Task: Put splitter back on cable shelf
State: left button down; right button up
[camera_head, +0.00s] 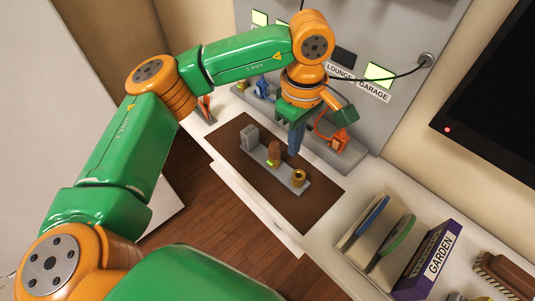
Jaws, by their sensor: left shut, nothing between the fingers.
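My left gripper (294,143) points down above the far edge of the brown mat (318,198); its fingers are shut and empty. On the mat is a grey strip (288,180) bearing a grey block (249,137), a brown upright piece (274,153) and a brass ring-shaped piece (298,178). The grey cable shelf (352,155) runs along the foot of the wall panel. An orange-red device (343,117) with an orange cable sits at its right end, just right of the gripper. I cannot tell which piece is the splitter. My right gripper is out of view.
A blue piece (263,86) stands on the shelf behind my arm. At the right stand a rack with blue and green discs, a purple GARDEN box (428,262) and a brown brush (505,272).

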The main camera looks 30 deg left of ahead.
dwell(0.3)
pick_arm(q)
jog(key=c, duration=1.1)
grip_release()
notch_tip(320, 180, up, 7)
jog(key=shift+r, duration=0.1)
jog(key=o, duration=0.6)
